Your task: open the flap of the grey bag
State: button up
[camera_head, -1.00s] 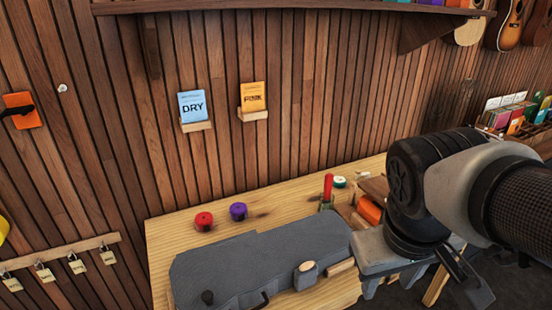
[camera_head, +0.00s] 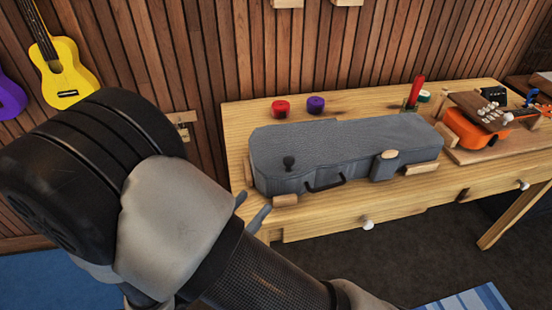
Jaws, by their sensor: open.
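The grey bag (camera_head: 345,145), a long ukulele-case shape, lies on the wooden workbench with its top closed. On it are a dark knob (camera_head: 289,162) at the left, a dark handle (camera_head: 325,186) on the front side, and a tab with a pale wooden top (camera_head: 390,155) at the right. My gripper (camera_head: 252,208) is at the bag's left front corner in the picture, in front of the bench edge. Two grey fingertips show apart, with nothing seen between them. The rest of the gripper is hidden behind my arm. I cannot tell its distance from the bag.
Small wooden blocks (camera_head: 285,200) sit against the bag. An orange ukulele (camera_head: 470,132) lies at the right of the workbench (camera_head: 240,120). White drawer knobs (camera_head: 368,222) stick out in front.

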aim_at(289, 162)
jog(key=b+x, duration=0.1)
jog(key=x, duration=1.6)
jog(key=shift+w+a+f, duration=0.1)
jog(key=shift+w+a, duration=0.05)
jog(key=shift+w, duration=0.1)
jog(key=shift+c, duration=0.5)
grip_shut()
